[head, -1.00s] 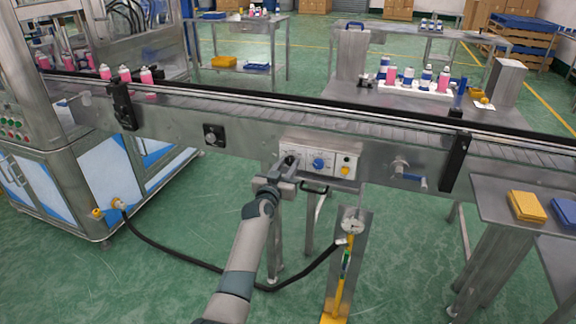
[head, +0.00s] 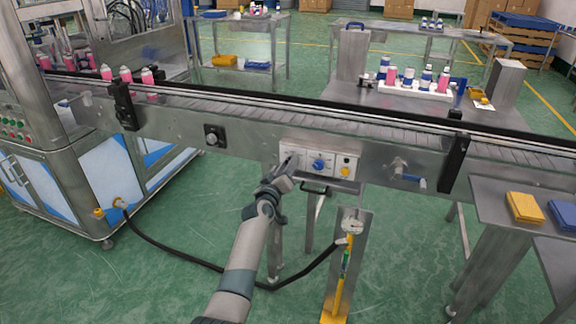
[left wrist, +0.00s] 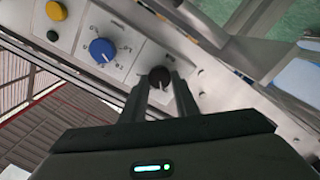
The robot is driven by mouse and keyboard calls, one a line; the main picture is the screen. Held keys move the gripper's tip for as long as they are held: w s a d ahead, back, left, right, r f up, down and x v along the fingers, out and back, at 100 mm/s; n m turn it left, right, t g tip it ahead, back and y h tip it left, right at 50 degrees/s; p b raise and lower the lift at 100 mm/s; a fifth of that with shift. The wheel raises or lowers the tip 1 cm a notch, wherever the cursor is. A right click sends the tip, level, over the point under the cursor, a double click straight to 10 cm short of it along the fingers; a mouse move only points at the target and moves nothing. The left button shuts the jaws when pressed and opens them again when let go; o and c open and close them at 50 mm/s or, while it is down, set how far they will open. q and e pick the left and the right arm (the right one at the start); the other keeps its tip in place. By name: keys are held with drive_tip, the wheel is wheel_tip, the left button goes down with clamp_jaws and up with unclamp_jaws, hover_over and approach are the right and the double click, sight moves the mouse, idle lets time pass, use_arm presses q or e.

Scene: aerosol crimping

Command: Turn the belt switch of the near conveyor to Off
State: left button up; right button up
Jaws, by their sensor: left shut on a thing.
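The white control panel (head: 325,164) is on the side of the near conveyor (head: 245,140). At its left end is a black rotary switch (left wrist: 160,76), seen in the left wrist view and hidden behind my gripper in the head view. My left gripper (head: 291,163) is at this end of the panel. In the left wrist view its fingers (left wrist: 160,92) are closed on the black switch, one on each side. The switch's labels are too small to read. My right gripper is not in view.
A blue knob (head: 319,165) and a yellow button (head: 346,171) are on the same panel. A crank handle (head: 408,178) sticks out to the right.

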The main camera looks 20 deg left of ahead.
use_arm(q)
drive_tip(key=shift+n, duration=1)
drive_tip(key=o, duration=1.1)
drive_tip(key=shift+c, duration=0.2)
drive_tip(key=shift+s, duration=0.1)
drive_tip(key=s, duration=1.7)
drive_tip(key=shift+a, duration=0.35)
drive_tip(key=shift+s, duration=0.1)
